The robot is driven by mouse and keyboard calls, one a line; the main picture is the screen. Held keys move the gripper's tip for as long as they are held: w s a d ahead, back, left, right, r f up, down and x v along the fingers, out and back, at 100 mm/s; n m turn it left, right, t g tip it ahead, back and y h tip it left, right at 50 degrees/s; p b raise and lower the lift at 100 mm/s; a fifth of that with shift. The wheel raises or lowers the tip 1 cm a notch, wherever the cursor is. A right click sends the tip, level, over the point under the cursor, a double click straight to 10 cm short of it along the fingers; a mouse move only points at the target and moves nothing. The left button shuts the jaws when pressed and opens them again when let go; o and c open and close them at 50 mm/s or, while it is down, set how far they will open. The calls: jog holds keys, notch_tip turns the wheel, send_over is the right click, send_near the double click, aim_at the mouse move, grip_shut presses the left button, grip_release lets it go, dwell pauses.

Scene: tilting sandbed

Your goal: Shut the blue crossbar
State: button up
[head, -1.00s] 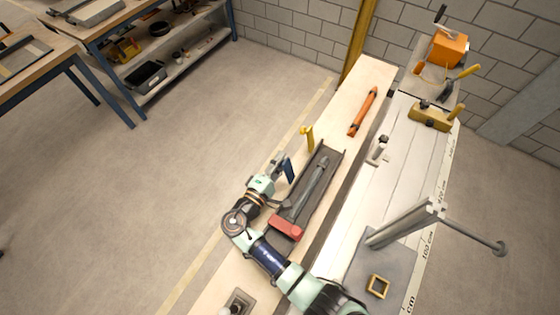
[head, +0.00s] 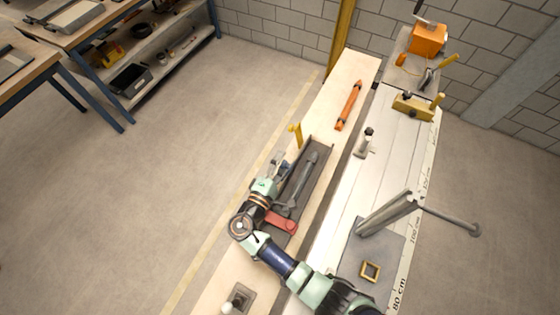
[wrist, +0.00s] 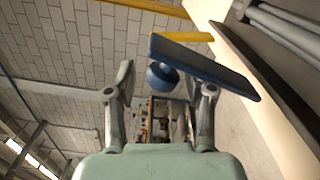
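The blue crossbar (wrist: 208,66) is a flat blue bar seen close in the wrist view, slanting in front of the right finger. A round blue knob or stem (wrist: 162,75) sits at its left end, between the fingers. My gripper (wrist: 161,100) is open, its fingers well apart on either side of the knob; I cannot tell whether the right finger touches the bar. In the head view my gripper (head: 276,166) is at the left edge of the bench, and the crossbar is small and mostly lost beside it.
A yellow upright handle (head: 297,135) stands just beyond my gripper. A dark tray (head: 322,148) holding a long grey tool lies to its right, with a red block (head: 281,223) at its near end. An orange tool (head: 348,105) lies farther along. The floor to the left is clear.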

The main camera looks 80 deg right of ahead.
jog(key=shift+a, duration=0.1)
jog(key=v, duration=1.1)
jog(key=shift+w+a, duration=0.2)
jog(key=shift+a, duration=0.2)
